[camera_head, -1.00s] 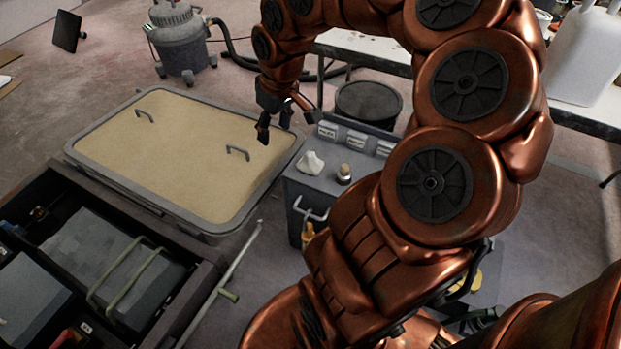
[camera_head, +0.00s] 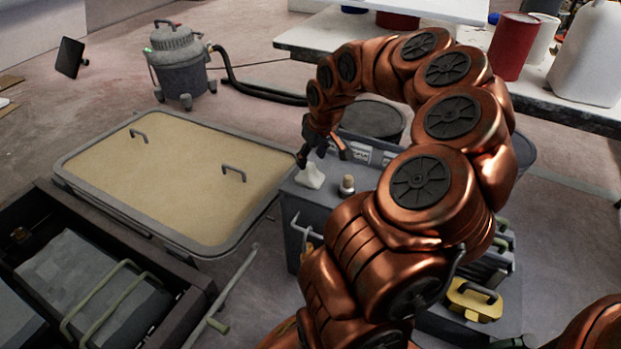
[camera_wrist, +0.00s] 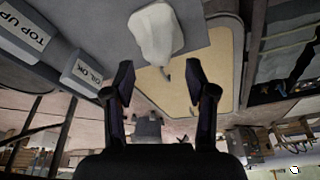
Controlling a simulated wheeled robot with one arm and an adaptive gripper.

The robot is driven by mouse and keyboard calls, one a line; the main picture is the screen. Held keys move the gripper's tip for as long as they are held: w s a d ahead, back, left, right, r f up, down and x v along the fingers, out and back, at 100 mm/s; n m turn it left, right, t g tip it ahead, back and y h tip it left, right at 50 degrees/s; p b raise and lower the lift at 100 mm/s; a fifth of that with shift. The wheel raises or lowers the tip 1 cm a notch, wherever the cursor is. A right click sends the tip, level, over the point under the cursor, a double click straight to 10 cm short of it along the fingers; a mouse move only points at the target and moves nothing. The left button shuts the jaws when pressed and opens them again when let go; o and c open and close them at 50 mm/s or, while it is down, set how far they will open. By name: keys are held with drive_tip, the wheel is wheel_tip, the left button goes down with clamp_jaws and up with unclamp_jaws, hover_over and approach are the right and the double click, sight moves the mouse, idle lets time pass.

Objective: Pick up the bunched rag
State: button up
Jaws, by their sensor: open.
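The bunched rag (camera_head: 310,176) is a small white crumpled lump on the grey top of a cabinet (camera_head: 322,200). In the wrist view the rag (camera_wrist: 156,34) shows at the top, beyond and between the two fingertips. My gripper (camera_head: 320,155) is just above and behind the rag in the head view. In the wrist view my gripper (camera_wrist: 158,85) is open with nothing between its fingers. The near finger looks close to the rag in the head view; I cannot tell whether it touches.
A small knob-like object (camera_head: 347,186) stands right of the rag. Labelled blocks (camera_head: 362,152) line the cabinet's back edge. A dark round bin (camera_head: 372,120) is behind. A sand-coloured panel with handles (camera_head: 180,185) lies left. A white-topped table (camera_head: 400,50) stands behind.

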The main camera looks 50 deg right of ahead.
sight(310, 165)
drive_tip(key=b+x, duration=0.2)
drive_tip(key=x, duration=0.2)
drive_tip(key=shift+f, duration=0.45)
drive_tip(key=shift+d, duration=0.1)
clamp_jaws()
